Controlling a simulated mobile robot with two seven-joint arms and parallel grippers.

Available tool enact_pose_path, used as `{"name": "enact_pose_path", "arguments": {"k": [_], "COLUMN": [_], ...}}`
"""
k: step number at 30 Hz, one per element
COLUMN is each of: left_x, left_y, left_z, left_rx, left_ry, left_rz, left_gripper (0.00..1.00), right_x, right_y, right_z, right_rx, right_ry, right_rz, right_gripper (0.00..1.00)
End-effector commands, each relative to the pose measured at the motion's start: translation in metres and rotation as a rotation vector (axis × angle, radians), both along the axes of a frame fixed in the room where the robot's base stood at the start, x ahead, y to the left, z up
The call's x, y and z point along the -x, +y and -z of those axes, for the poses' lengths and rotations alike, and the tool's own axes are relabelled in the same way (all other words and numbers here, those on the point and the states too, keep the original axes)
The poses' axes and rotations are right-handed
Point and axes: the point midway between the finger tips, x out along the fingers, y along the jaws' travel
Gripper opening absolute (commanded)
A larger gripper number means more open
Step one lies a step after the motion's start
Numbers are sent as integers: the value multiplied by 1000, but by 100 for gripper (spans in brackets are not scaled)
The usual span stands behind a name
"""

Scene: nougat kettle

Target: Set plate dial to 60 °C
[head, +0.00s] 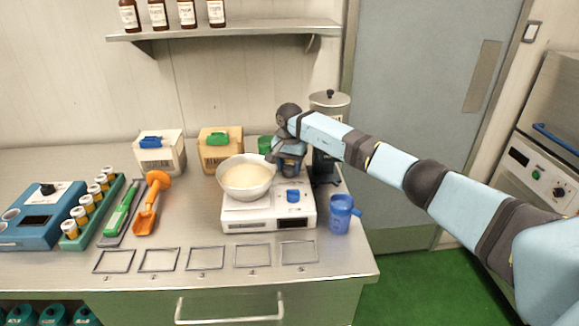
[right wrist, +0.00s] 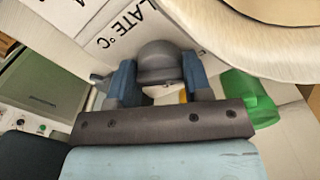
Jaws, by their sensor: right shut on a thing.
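A white hot plate (head: 240,217) stands on the steel counter with a cream-filled bowl (head: 232,191) on top. My right gripper (head: 287,165) reaches down at the plate's back right corner, just behind and right of the bowl. In the right wrist view its two blue fingers (right wrist: 160,85) are shut on a dark grey rounded dial (right wrist: 162,58). Printed letters "LATE °C" show on the white panel beside it. The dial's pointer and scale are hidden, so its setting cannot be read. My left gripper is not in view.
A blue knob (head: 293,196) sits on the plate's front right. A blue jug (head: 340,218) stands right of the plate, and a dark container with a metal lid (head: 329,98) behind. The bowl rim (right wrist: 285,68) is close to my right gripper. A green object (right wrist: 250,98) is beside it.

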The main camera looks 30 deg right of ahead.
Motion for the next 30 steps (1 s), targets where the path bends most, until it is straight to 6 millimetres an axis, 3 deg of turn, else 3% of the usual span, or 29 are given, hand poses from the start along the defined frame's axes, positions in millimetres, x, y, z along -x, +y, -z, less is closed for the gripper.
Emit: {"name": "enact_pose_path", "arguments": {"k": [8, 30], "left_x": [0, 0], "left_y": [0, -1], "left_z": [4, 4], "left_rx": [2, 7], "left_ry": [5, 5], "left_rz": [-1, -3], "left_gripper": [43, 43], "right_x": [0, 0], "right_y": [-1, -1], "right_z": [0, 0], "right_rx": [2, 2], "right_ry": [-1, 0], "right_rz": [170, 868], "right_gripper": [22, 22]}}
